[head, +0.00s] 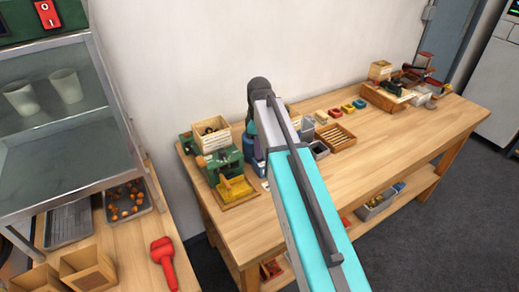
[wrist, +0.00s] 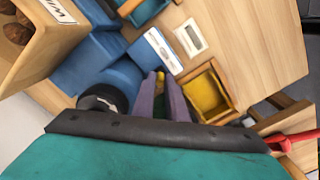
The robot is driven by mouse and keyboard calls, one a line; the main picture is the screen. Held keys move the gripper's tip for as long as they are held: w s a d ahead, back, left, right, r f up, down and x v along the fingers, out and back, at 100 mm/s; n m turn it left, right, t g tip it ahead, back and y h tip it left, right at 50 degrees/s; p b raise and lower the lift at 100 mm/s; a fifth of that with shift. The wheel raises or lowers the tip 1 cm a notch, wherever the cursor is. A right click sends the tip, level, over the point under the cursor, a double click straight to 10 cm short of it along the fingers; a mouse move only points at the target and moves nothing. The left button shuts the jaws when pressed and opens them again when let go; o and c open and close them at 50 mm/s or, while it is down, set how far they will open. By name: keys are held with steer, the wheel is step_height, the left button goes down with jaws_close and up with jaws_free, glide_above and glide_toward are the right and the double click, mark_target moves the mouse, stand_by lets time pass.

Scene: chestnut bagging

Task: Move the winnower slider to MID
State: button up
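The winnower is a blue machine (wrist: 92,62) in the wrist view, with a wooden hopper (wrist: 45,48) at the upper left, partly labelled and holding brown chestnuts. A white label plate (wrist: 160,50) stands on its blue body; its small lettering is unreadable. My gripper (wrist: 160,76) points down beside the blue body, its two purple-grey fingers a little apart. A small yellow piece, possibly the slider knob (wrist: 160,77), shows between the fingertips. I cannot tell whether the fingers touch it. In the head view my arm hides most of the winnower (head: 251,150).
A wooden tray with a yellow inside (wrist: 207,92) lies right of the fingers. In the head view, a green machine (head: 224,165) stands left of my arm on the wooden bench (head: 385,143). A slatted wooden tray (head: 335,137) and small coloured bins (head: 347,109) stand to the right.

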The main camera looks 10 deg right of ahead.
jaws_close()
steer(key=shift+w+d, duration=0.2)
steer(key=shift+d, duration=0.45)
steer(key=shift+w+d, duration=0.2)
steer(key=shift+d, duration=0.4)
steer(key=o, duration=0.5)
jaws_free()
steer(key=shift+r, duration=0.1)
step_height(320, 180, up, 14)
steer(key=b, duration=0.3)
steer(key=shift+f, duration=0.2)
